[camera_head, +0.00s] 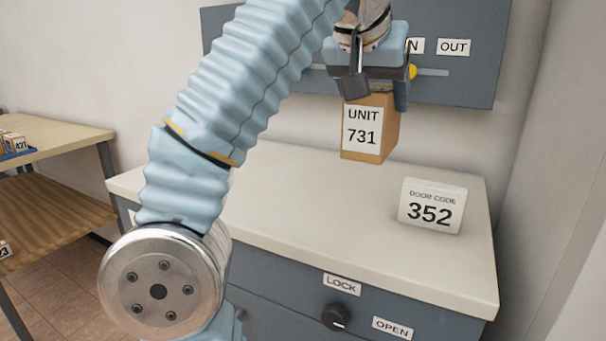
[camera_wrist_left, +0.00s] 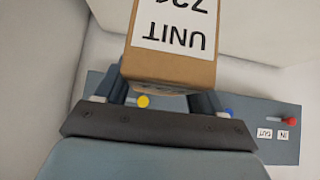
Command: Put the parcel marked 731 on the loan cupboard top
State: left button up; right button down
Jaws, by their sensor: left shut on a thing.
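My left gripper (camera_head: 376,88) is shut on the parcel marked UNIT 731 (camera_head: 385,132), a brown box with a white label. It holds the parcel upright above the back of the pale cupboard top (camera_head: 300,200); a gap seems to show below the parcel. In the left wrist view the parcel (camera_wrist_left: 170,68) sits between the fingers of my left gripper (camera_wrist_left: 165,95), its label upside down and partly cut off. The cupboard is grey, with a LOCK label, an OPEN label and a dark knob (camera_head: 336,317) on its front. My right gripper is not in view.
A white card reading DOOR CODE 352 (camera_head: 432,206) stands at the right of the top. A grey wall panel (camera_head: 470,75) with sliders and IN and OUT labels is behind. A wooden shelf table (camera_head: 60,140) with small parcels stands at left. The top's middle is clear.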

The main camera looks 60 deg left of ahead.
pick_arm(q)
jog(key=s, duration=1)
jog(key=shift+w+a+f+b, duration=0.4)
jog(key=shift+w+a+f, duration=0.8)
jog(key=shift+a+f, duration=0.8)
jog(key=shift+w+a+f+b, duration=0.4)
jog(key=shift+w+a+f, duration=0.8)
jog(key=shift+a+f, duration=0.75)
jog(key=shift+w+a+f+b, duration=0.4)
jog(key=shift+w+a+f, duration=0.8)
jog(key=shift+a+f, duration=0.8)
jog(key=shift+d+f, duration=0.3)
jog(key=shift+f, duration=0.1)
jog(key=o, duration=1.7)
jog(key=shift+f, duration=0.1)
